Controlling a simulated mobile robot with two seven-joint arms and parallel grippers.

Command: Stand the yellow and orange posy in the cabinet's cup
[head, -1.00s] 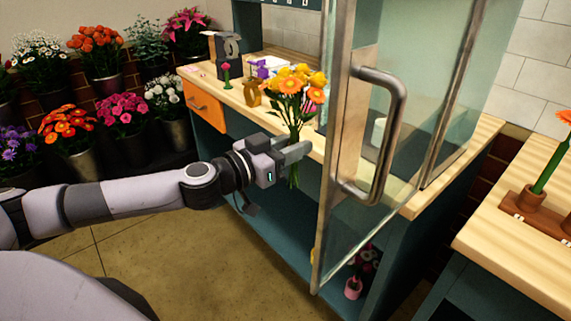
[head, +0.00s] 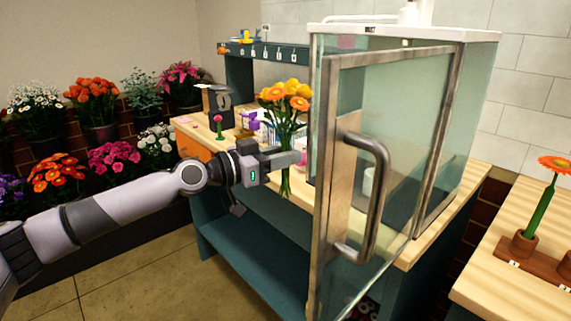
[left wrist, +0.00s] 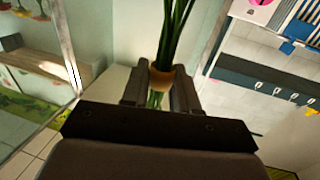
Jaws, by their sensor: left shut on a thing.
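My left gripper (head: 284,162) is shut on the stems of the yellow and orange posy (head: 285,97). The posy is upright, blooms above the gripper and stem ends below it, in front of the workbench. In the left wrist view its green stems (left wrist: 176,35), with a tan band, run between the two fingers (left wrist: 160,92). The glass cabinet (head: 440,130) stands on the bench right of the gripper, its framed door (head: 385,110) swung open towards me. A small pale object, perhaps the cup (head: 369,181), shows blurred through the door glass. My right gripper is not in view.
The open door's edge and handle (head: 377,200) stand close to the right of the posy. A purple bow, a small pink flower and a dark box are on the bench behind. A wooden holder (head: 540,262) with an orange flower is at the right. Flower buckets line the left.

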